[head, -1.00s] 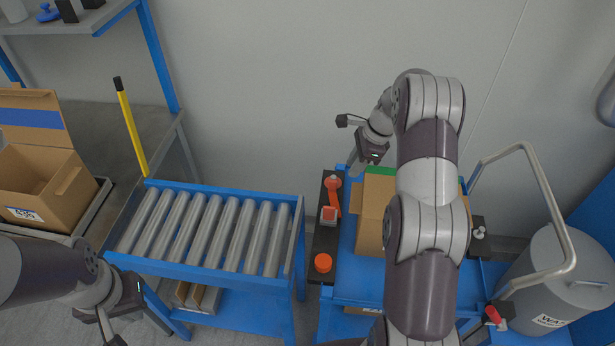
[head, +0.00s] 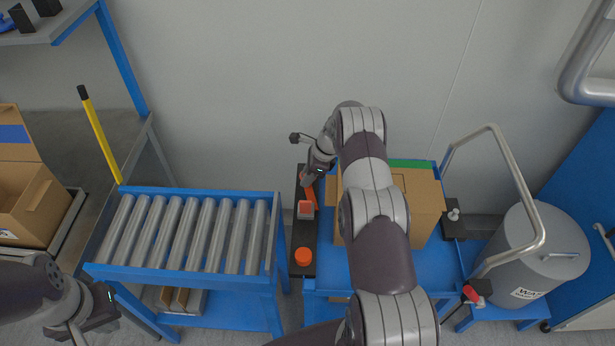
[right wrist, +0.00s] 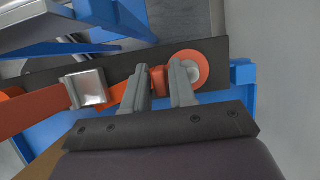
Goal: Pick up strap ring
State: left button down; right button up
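The orange strap ring (right wrist: 203,69) shows in the right wrist view as a round piece with a grey centre, on a dark narrow panel (right wrist: 124,65). An orange strap (right wrist: 30,113) with a metal buckle (right wrist: 87,88) lies along the same panel. My right gripper (right wrist: 161,70) is down at the ring, its fingers apart on either side of a small orange piece beside the round part. One finger covers part of the ring. Whether the fingers press on the piece is unclear. In the head view my right gripper (head: 308,182) hides the ring. My left gripper (head: 112,315) is at lower left, fingers unclear.
A cardboard box (head: 424,205) stands on the blue cart (head: 328,240), close to my right arm. An orange knob (head: 303,256) is at the panel's near end. A roller conveyor (head: 185,232) is to the left; a grey bin (head: 530,250) is to the right.

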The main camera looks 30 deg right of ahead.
grip_shut()
notch_tip(320, 180, up, 10)
jog(key=shift+f+b, duration=0.2)
jog(key=shift+b, duration=0.3)
jog(key=shift+r, duration=0.2)
